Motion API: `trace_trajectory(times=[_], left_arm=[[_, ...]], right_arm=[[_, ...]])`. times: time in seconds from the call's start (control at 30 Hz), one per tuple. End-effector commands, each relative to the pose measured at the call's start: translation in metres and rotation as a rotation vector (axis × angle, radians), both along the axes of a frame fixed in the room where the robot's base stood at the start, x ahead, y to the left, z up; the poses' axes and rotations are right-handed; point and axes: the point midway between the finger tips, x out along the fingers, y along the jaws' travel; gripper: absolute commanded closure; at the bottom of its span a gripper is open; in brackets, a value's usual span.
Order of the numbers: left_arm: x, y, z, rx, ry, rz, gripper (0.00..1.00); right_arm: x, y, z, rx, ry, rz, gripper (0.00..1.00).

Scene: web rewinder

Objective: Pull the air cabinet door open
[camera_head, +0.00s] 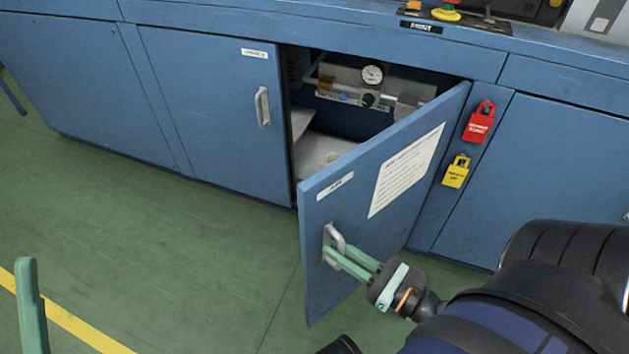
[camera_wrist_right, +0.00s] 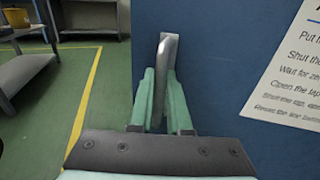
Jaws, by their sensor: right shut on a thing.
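The air cabinet door (camera_head: 345,205) is a blue panel that stands partly open, swung outward with its hinge side at the right. A white instruction sheet (camera_head: 406,170) and a small label are on its face. My right gripper (camera_head: 331,254) is shut on the door's silver handle (camera_head: 336,240). In the right wrist view the green fingers (camera_wrist_right: 162,100) sit on either side of the handle (camera_wrist_right: 165,75). A green finger of my left gripper (camera_head: 31,305) shows at the lower left, apart from everything; its other finger is out of frame.
The open cabinet shows a pressure gauge (camera_head: 372,75) and fittings inside. A closed blue door (camera_head: 215,105) is to its left. Red (camera_head: 479,124) and yellow (camera_head: 456,172) lockout tags hang at the right. Green floor (camera_head: 190,255) is clear in front.

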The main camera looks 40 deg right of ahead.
Motion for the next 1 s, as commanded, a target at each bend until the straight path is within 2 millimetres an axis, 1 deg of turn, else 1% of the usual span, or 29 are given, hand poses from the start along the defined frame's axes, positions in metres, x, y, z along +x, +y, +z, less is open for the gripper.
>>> trace_trajectory(times=[0.03,0.2,0.4,0.5,0.7,1.0], left_arm=[[0.0,0.0,0.001,-0.001,0.0,-0.001,0.5],[0.0,0.0,0.008,-0.005,0.002,-0.003,0.5],[-0.001,0.001,0.02,-0.018,0.0,-0.008,0.5],[-0.001,0.002,0.024,-0.016,-0.004,-0.006,0.5],[-0.002,0.002,0.03,-0.006,-0.016,0.0,0.5],[-0.002,0.003,0.031,-0.006,-0.021,0.006,0.5]], right_arm=[[-0.016,-0.001,-0.001,-0.006,0.01,0.042,1.0],[-0.056,-0.012,0.001,-0.004,0.009,0.143,1.0],[-0.094,-0.027,0.002,-0.001,0.007,0.241,1.0],[-0.107,-0.033,0.002,0.0,0.004,0.278,1.0],[-0.125,-0.042,0.001,0.002,0.002,0.326,1.0],[-0.131,-0.045,0.0,0.002,0.0,0.342,1.0]])
